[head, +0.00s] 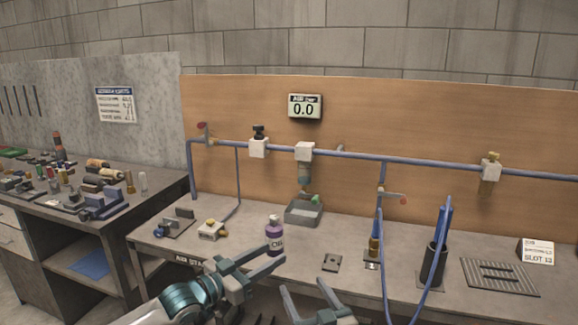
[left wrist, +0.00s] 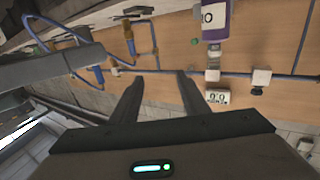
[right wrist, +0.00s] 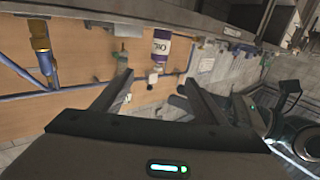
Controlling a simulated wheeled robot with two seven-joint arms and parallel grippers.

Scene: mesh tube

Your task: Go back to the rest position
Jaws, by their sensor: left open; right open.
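My left gripper (head: 262,272) is open and empty, in front of the bench's front edge, beside and a little below the purple oil bottle (head: 275,235). Its two fingers also show apart in the left wrist view (left wrist: 158,92). My right gripper (head: 310,300) is open and empty, low at the bottom of the head view and right of the left gripper. Its fingers show apart in the right wrist view (right wrist: 155,92). The bottle stands upright on the bench and also shows in the right wrist view (right wrist: 161,46).
The workbench (head: 330,225) carries a grey tray (head: 304,212), a black holder (head: 432,262) with a blue tube, a slotted plate (head: 500,276) and a slot card (head: 537,251). A blue pipe (head: 430,163) runs along the wooden panel. A cluttered side table (head: 50,225) stands left.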

